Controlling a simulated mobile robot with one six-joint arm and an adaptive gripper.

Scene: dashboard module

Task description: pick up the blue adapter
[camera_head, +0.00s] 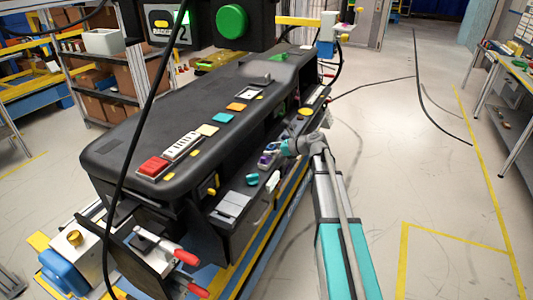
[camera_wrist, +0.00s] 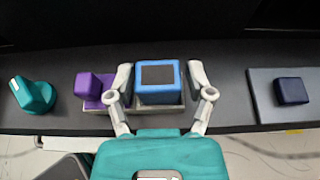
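In the wrist view a bright blue block with a dark square face (camera_wrist: 158,80), which looks like the blue adapter, sits on a grey plate on the black ledge. The two fingers of my gripper (camera_wrist: 160,85) stand on either side of it, very close to its sides. I cannot tell whether they touch it. In the head view my gripper (camera_head: 273,149) is at the ledge along the dashboard's right side. The adapter is too small there to make out clearly.
In the wrist view a purple block (camera_wrist: 88,86) is just left of the adapter, and a teal knob (camera_wrist: 34,95) is further left. A dark navy block (camera_wrist: 291,91) on a grey plate is to the right. The black dashboard (camera_head: 205,95) rises beside the ledge.

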